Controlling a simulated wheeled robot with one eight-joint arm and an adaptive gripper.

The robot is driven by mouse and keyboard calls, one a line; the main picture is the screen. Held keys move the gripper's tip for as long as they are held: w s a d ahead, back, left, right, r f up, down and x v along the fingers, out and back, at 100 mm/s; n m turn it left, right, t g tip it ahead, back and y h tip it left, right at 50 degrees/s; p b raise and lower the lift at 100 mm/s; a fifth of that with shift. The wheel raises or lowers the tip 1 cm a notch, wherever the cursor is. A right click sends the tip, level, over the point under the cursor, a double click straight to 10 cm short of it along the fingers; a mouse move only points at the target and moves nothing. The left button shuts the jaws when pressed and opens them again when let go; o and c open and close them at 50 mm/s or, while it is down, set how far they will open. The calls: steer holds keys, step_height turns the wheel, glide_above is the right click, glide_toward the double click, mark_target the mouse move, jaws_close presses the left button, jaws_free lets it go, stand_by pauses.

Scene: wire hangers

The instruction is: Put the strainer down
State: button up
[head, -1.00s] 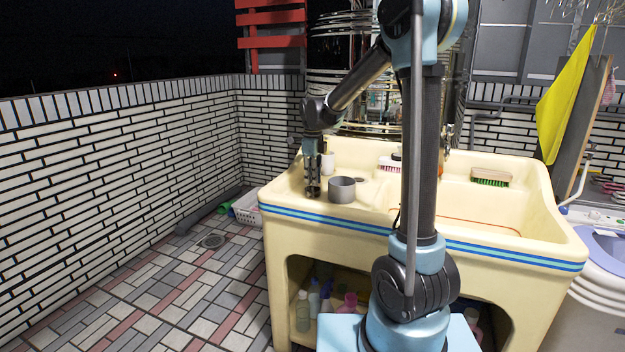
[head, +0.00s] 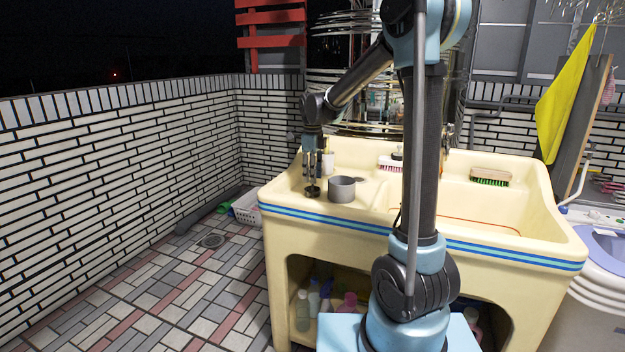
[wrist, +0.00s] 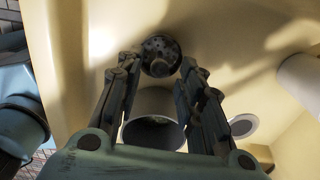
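The strainer (head: 312,191) is a small dark round piece with holes and a central knob. It lies on the cream sink's left ledge (head: 287,194), left of a grey cylindrical cup (head: 341,190). In the wrist view the strainer (wrist: 160,57) shows whole beyond my fingertips, with the grey cup (wrist: 155,101) close to it. My gripper (head: 314,158) is above the strainer, pointing down. In the wrist view my gripper (wrist: 158,66) has its two fingers spread apart with nothing between them.
A white cup (head: 328,162) stands behind on the ledge. A drain hole (wrist: 243,126) is near the grey cup. Two brushes lie on the sink, one pink and white (head: 390,163), one brown and green (head: 490,176). The ledge's front edge is close to the strainer.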

step_height(320, 180, up, 11)
steer(key=shift+f, duration=0.15)
steer(key=shift+s, duration=0.1)
stand_by(0.4)
